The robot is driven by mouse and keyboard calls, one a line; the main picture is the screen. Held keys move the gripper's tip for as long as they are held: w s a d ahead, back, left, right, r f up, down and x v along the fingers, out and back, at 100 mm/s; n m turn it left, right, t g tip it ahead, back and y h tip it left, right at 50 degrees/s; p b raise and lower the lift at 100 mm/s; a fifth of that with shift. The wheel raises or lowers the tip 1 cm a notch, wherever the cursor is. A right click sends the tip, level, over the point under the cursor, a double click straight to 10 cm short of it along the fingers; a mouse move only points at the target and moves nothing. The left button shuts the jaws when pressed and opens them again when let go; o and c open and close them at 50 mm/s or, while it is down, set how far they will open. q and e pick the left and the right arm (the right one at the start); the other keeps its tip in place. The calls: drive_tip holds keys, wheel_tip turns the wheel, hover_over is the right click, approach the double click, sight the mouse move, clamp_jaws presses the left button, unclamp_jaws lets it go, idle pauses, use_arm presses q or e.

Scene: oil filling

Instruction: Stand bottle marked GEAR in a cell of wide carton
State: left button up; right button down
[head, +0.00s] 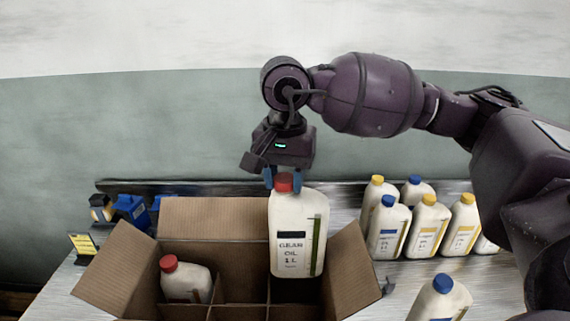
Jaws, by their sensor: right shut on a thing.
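The white bottle marked GEAR OIL 1 L (297,235), with a red cap, hangs upright from my right gripper (283,180). The blue fingers are shut at its red cap. The bottle is over the right back part of the wide carton (212,218), in front of its back wall, and its lower end is level with the cells. Whether it touches the carton floor cannot be told. The carton's flaps are open and dividers split it into cells. Another white bottle with a red cap (186,280) stands in a left cell. My left gripper is not in view.
Several white bottles with yellow and blue caps (425,227) stand on the table right of the carton. One blue-capped bottle (440,300) stands nearer the front. Small blue items (131,210) and a yellow sign (82,244) are at the left. A metal rail (215,187) runs along the back.

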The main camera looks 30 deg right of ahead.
sight(285, 204)
wheel_tip(285, 204, down, 6)
drive_tip(key=shift+r+b, duration=0.1)
drive_tip(key=shift+b, duration=1.15)
wheel_tip(285, 204, down, 6)
drive_tip(key=b, duration=0.5)
drive_tip(key=shift+r, duration=0.15)
wheel_tip(285, 204, down, 2)
drive_tip(key=shift+f+b, duration=0.1)
drive_tip(key=shift+b, duration=0.8)
wheel_tip(285, 204, down, 4)
drive_tip(key=b, duration=0.2)
drive_tip(key=shift+b, duration=0.35)
drive_tip(key=shift+f+b, duration=0.25)
drive_tip(key=shift+b, duration=0.05)
drive_tip(key=shift+f, duration=0.1)
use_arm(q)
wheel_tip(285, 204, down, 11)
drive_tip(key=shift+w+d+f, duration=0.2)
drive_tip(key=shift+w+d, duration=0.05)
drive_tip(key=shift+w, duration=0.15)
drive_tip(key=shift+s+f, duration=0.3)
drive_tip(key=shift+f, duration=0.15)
